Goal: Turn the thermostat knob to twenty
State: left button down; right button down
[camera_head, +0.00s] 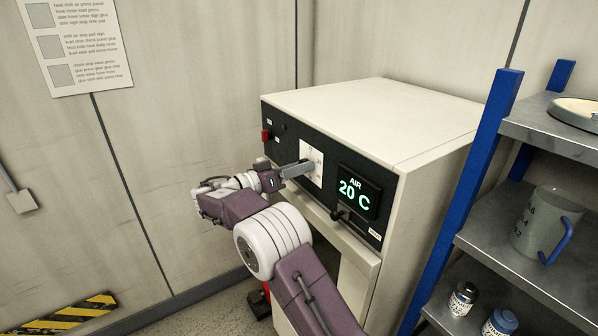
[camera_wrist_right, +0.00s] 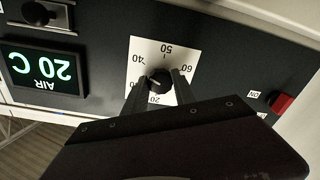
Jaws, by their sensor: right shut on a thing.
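The thermostat knob (camera_wrist_right: 159,80) is round and black, on a white dial plate (camera_wrist_right: 143,50) marked with numbers including 20, 40, 50 and 60. The wrist view sees the dial upside down. My right gripper (camera_wrist_right: 160,77) is shut on the knob, one finger on each side. In the head view, my right gripper (camera_head: 306,168) reaches the white plate (camera_head: 312,152) from the left and hides the knob. A display (camera_head: 358,191) beside the dial reads "AIR 20 C" and also shows in the wrist view (camera_wrist_right: 42,71). My left gripper is not in view.
The dial sits on the black front panel of a cream cabinet (camera_head: 370,110). A red switch (camera_head: 266,135) is at the panel's left end. A blue-posted shelf (camera_head: 520,215) with a jug (camera_head: 545,222) and small jars stands close on the right.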

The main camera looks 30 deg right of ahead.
jog(key=shift+r+n+g+p, duration=0.15)
jog(key=shift+n+p, duration=1.9)
jog(key=shift+n, duration=3.3)
jog(key=shift+r+n+g+p, duration=0.15)
jog(key=shift+n+p, duration=1.85)
jog(key=shift+n, duration=3.35)
jog(key=shift+f, duration=0.15)
jog(key=c, duration=1)
grip_release()
jog(key=shift+f, duration=0.1)
